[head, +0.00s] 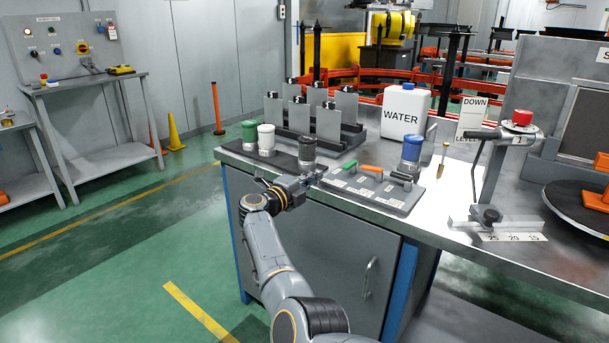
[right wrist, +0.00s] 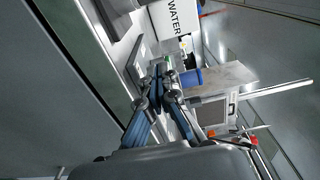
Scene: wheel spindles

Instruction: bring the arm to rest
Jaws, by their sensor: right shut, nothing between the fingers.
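My right arm (head: 268,255) reaches up from the bottom of the head view. Its gripper (head: 316,174) is at the front edge of the metal workbench (head: 365,215), beside a grey tool board (head: 372,192). In the right wrist view the fingers (right wrist: 161,82) are together with nothing between them. In the head view the gripper partly overlaps the bench edge, and I cannot tell its exact height above it. My left gripper is not in view.
Green, white and dark jars (head: 266,140) stand behind the gripper. A blue-topped jar (head: 411,150), a white WATER container (head: 405,112) and a metal lever with a red button (head: 522,117) are further right. Green floor (head: 120,245) lies open left of the bench.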

